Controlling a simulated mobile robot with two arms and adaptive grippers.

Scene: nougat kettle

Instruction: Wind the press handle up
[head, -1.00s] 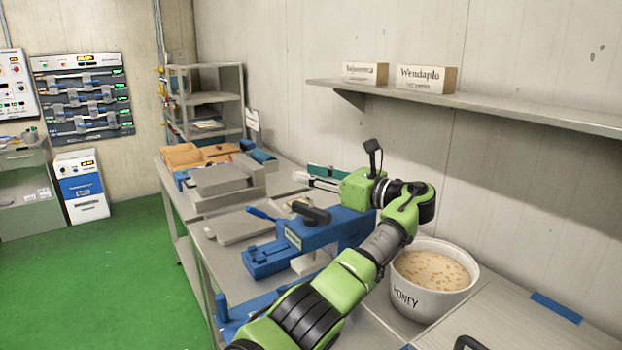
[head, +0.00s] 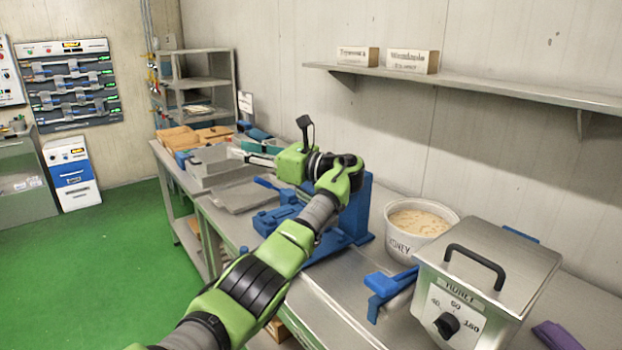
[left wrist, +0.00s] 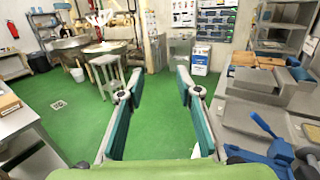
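The blue press (head: 355,208) stands on the steel bench, partly hidden behind my left arm. A blue lever (head: 270,185) sticks out to its left over the bench; it also shows at the right of the left wrist view (left wrist: 263,125). The black bar on top of the press is now hidden by my arm. My left gripper (head: 247,152) is above the bench, beyond the press, apart from the lever. In the left wrist view its two teal-padded fingers (left wrist: 158,88) are spread with nothing between them. My right gripper is not in view.
A white honey bucket (head: 398,242) stands right of the press. A steel box with a dial (head: 480,270) is at the near right. Grey slabs (head: 210,168) and brown boxes (head: 178,138) lie further along the bench. Green floor (head: 110,260) is open at left.

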